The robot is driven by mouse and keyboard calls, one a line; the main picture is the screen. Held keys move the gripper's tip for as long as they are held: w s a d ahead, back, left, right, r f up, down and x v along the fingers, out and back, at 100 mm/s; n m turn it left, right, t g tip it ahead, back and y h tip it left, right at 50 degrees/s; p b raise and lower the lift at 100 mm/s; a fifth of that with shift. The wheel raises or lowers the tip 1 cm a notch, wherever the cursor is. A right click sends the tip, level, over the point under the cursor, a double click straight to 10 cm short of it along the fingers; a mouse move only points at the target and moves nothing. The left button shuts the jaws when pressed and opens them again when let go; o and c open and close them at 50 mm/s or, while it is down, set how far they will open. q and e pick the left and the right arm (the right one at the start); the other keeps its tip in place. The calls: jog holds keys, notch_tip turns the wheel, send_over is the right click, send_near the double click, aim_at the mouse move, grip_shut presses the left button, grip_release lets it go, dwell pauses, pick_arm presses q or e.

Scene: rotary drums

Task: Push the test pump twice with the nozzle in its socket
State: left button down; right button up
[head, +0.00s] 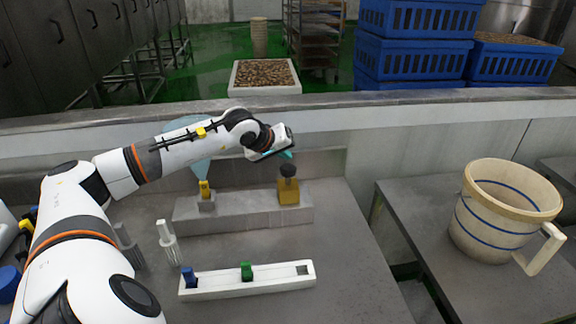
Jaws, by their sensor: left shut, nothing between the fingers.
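A pump-like device with a dark round knob (288,170) on a yellow block (289,193) stands at the right end of a raised grey ledge (240,217). My left gripper (286,155), with teal fingertips, is shut and empty just above the knob; I cannot tell if it touches. A small yellow piece (205,188) stands upright in a grey block at the left of the ledge. A white rack (220,284) in front holds a blue piece (189,277) and a green piece (246,271); its right square slot is empty. Which piece is the nozzle is unclear. My right gripper is not in view.
A white stand-like piece (168,241) is left of the rack. A cream bucket (505,212) stands on a separate table at the right, past a gap. A low wall (430,98) runs behind the bench. The bench right of the rack is clear.

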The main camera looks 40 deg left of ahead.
aim_at(284, 169)
pick_arm(q)
jog(key=shift+r+p, duration=1)
jog(key=shift+r, duration=1.1)
dwell(0.8)
